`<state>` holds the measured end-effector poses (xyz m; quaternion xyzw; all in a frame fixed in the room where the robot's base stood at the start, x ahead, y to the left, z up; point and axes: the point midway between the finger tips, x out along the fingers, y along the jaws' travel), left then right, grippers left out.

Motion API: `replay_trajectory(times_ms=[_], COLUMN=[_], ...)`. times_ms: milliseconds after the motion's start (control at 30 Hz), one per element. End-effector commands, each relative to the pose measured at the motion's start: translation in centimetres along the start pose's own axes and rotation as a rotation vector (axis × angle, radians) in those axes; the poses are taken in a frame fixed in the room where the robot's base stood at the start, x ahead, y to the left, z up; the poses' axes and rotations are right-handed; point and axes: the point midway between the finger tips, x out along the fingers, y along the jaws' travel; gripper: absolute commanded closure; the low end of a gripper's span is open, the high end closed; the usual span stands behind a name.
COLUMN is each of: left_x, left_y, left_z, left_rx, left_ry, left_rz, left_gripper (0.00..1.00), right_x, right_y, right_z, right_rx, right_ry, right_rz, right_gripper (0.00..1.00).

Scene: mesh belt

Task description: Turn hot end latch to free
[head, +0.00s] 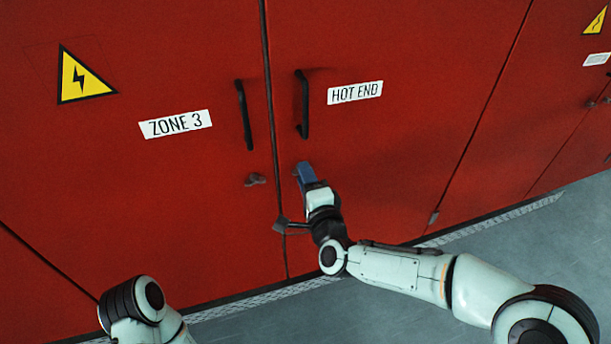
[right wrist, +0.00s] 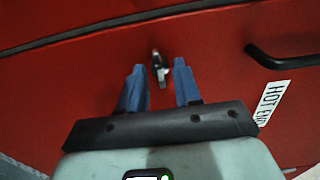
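The hot end door (head: 400,150) is red, with a black handle (head: 302,104) and a HOT END label (head: 355,92). In the right wrist view its latch (right wrist: 159,68) is a small dark metal turn piece on the red panel. In the head view my gripper mostly hides the latch. My right gripper (head: 304,172) is at the latch, below the handle. In the right wrist view its two blue fingers (right wrist: 158,66) are apart, with the latch between their tips in the picture and a gap on each side. My left gripper is out of view; only part of that arm shows.
The ZONE 3 door (head: 150,190) on the left has its own handle (head: 244,115) and latch (head: 255,180). Both doors look closed, with a narrow seam between them. Grey floor (head: 480,245) is clear at the lower right.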

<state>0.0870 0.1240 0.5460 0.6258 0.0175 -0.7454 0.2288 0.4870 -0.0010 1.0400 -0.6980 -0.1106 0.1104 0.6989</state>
Motion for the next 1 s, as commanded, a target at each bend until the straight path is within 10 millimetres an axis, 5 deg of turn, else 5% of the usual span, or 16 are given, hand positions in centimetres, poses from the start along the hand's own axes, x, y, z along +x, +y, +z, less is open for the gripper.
replay_trajectory(times_ms=[233,367,1000], left_x=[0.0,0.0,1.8], left_y=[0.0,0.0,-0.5], left_z=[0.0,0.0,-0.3], left_rx=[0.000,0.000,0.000], left_ry=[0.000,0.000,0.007], left_rz=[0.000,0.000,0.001], left_gripper=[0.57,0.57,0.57], right_x=[0.1,0.1,0.0], right_y=[0.0,0.0,0.2], right_z=[0.0,0.0,0.1], right_rx=[-0.001,-0.001,-0.202], right_ry=[0.000,0.000,-0.002], right_rz=[0.000,0.000,-0.003], right_gripper=[0.67,1.00,1.00])
